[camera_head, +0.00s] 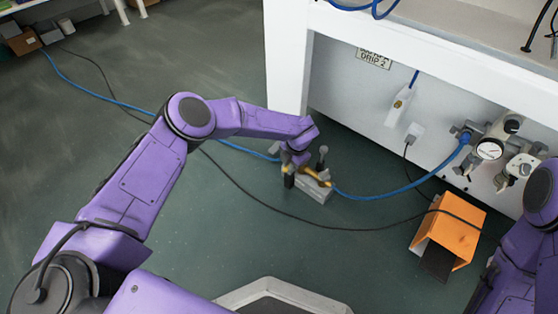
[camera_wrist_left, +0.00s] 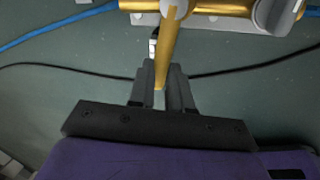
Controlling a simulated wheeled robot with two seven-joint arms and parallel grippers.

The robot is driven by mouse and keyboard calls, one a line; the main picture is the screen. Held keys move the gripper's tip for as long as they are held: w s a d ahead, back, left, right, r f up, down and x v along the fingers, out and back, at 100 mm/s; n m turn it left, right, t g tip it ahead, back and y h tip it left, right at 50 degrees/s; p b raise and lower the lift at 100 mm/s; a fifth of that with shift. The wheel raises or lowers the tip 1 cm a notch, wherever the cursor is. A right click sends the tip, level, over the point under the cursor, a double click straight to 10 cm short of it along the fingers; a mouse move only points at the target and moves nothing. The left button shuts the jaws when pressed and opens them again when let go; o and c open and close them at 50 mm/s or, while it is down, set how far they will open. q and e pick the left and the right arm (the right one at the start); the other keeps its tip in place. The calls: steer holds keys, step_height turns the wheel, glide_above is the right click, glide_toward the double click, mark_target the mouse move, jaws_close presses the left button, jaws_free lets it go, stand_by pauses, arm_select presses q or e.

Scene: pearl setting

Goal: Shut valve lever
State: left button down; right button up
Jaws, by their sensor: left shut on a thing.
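A brass valve (camera_head: 316,176) sits on a grey block (camera_head: 314,191) on the floor, with blue hose on both sides. In the left wrist view the brass valve pipe (camera_wrist_left: 225,9) runs across the top. Its yellow lever (camera_wrist_left: 168,45) extends from the pipe toward my left gripper, roughly crosswise to the pipe. My left gripper (camera_head: 290,178) is at the valve's left side in the head view. In the left wrist view its fingers (camera_wrist_left: 160,90) are shut around the lever's free end. My right arm shows at the right edge, but its gripper is not in view.
A white bench (camera_head: 285,60) stands just behind the valve. An orange box (camera_head: 455,232) is to the right on the floor. A black cable (camera_head: 255,195) runs across the floor near the valve. A gauge (camera_head: 489,149) is on the bench panel. Floor to the left is mostly clear.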

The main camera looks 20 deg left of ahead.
arm_select(q)
steer(key=shift+s+d+n, duration=0.15)
steer(key=shift+d+n, duration=0.45)
steer(key=shift+n, duration=0.4)
arm_select(e)
steer(key=shift+s+a, duration=0.1)
arm_select(q)
steer(key=shift+d, duration=0.1)
steer(key=c, duration=1.1)
jaws_free()
steer(key=shift+o, duration=0.2)
steer(key=shift+r, duration=0.1)
arm_select(e)
steer(key=shift+r, duration=0.15)
arm_select(q)
steer(key=w+p+v, duration=0.1)
steer(key=p+v, duration=0.4)
steer(key=v, duration=0.5)
steer(key=shift+s+r, duration=0.15)
steer(key=shift+s, duration=0.25)
arm_select(e)
steer(key=shift+w+a+r+m+t+h, duration=0.15)
steer(key=shift+w+a+r+m+t, duration=0.35)
steer(key=shift+w+r+m+t, duration=0.3)
steer(key=shift+w+a+r+m+t+h, duration=0.15)
steer(key=shift+w+a+r+m+t, duration=0.4)
steer(key=shift+w+r+m, duration=0.4)
